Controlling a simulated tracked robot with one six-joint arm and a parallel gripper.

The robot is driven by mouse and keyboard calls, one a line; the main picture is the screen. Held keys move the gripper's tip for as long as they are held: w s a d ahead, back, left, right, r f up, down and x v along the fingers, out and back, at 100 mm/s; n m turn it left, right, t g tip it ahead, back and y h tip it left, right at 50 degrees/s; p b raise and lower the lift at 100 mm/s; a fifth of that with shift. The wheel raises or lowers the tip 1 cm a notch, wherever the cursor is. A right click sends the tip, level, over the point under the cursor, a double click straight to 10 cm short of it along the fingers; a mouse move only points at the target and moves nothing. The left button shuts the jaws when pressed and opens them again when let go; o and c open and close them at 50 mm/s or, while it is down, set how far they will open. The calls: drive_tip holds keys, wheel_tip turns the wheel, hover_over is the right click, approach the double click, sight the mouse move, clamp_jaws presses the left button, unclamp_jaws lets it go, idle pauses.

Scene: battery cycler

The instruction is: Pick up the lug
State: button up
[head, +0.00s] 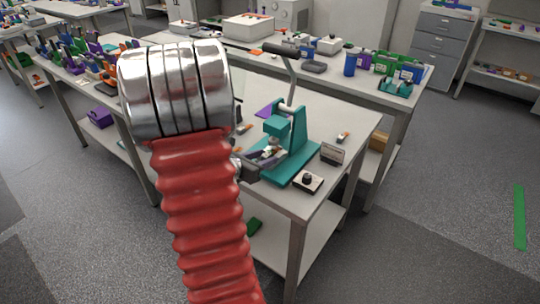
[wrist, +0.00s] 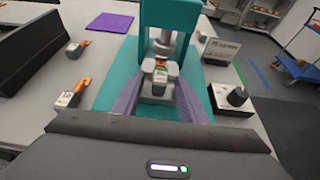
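My gripper (wrist: 160,84) has two purple fingers reaching into the press, one on each side of the piece. The fingers are apart, and the wrist view does not show clear contact with it. The lug is too small to make out there.
A dark angled block (wrist: 38,48) stands further left. A black-knobbed box (wrist: 232,99) and a small sign (wrist: 220,49) are at right. A purple sheet (wrist: 110,22) lies behind.

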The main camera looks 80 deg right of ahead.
drive_tip(key=shift+c, duration=0.5)
clamp_jaws()
